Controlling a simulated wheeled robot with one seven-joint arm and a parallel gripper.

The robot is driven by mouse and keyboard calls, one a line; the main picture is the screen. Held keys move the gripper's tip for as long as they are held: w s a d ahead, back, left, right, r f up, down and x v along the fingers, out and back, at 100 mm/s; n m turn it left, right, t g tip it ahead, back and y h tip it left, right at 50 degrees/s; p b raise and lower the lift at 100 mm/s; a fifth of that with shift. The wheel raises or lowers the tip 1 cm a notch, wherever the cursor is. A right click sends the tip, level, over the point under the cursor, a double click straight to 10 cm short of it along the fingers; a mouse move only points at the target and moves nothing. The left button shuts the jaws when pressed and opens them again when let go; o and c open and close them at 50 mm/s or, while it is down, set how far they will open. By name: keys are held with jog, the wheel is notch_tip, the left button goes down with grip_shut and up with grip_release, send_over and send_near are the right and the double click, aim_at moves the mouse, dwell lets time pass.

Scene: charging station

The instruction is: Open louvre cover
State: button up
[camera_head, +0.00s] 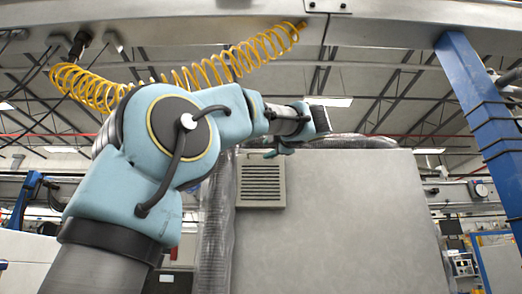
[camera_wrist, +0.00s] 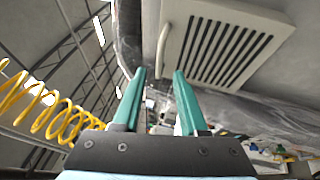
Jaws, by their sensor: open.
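The louvre cover (camera_head: 261,184) is a grey slatted panel at the upper left of a large grey cabinet face. It looks shut. In the wrist view the louvre cover (camera_wrist: 281,33) fills the upper right, with a pale curved handle (camera_wrist: 163,50) along its left edge. My gripper (camera_wrist: 158,72) has two green fingers, apart and empty. The fingertips point toward the handle's lower end, and whether they touch it I cannot tell. In the head view my gripper (camera_head: 271,154) is at the cover's top edge, small and partly hidden by my wrist.
The grey cabinet (camera_head: 340,220) stands ahead, with clear plastic wrap (camera_head: 215,230) down its left side. A yellow coiled hose (camera_head: 215,70) hangs above my arm. A blue post (camera_head: 480,120) stands at the right. The cabinet face right of the cover is clear.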

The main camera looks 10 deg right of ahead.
aim_at(260, 153)
jog(key=p+x, duration=0.2)
jog(key=x, duration=0.5)
jog(key=shift+s, duration=0.1)
grip_shut()
dwell(1.2)
